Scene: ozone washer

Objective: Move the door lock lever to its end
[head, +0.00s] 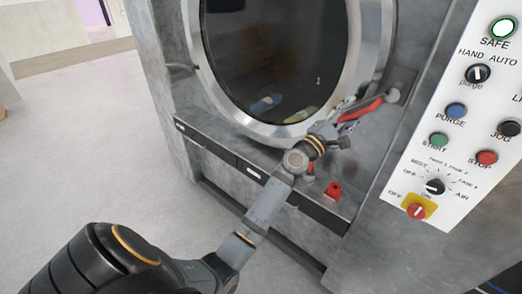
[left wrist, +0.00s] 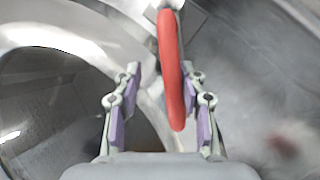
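The door lock lever (head: 362,110) is a red handle on a grey mount at the right of the round washer door (head: 262,60). In the head view it slants down and left from the mount. My left gripper (head: 343,125) is at the lever's free end. In the left wrist view the red lever (left wrist: 171,70) hangs down between the two fingers of the open left gripper (left wrist: 160,80). It is closer to the right finger; whether it touches that finger I cannot tell. My right gripper is in neither view.
A white control panel (head: 450,135) with knobs and buttons stands right of the door. A small red part (head: 334,190) sits on the ledge below the lever. The machine's grey front surrounds the door, and open floor (head: 90,140) lies to the left.

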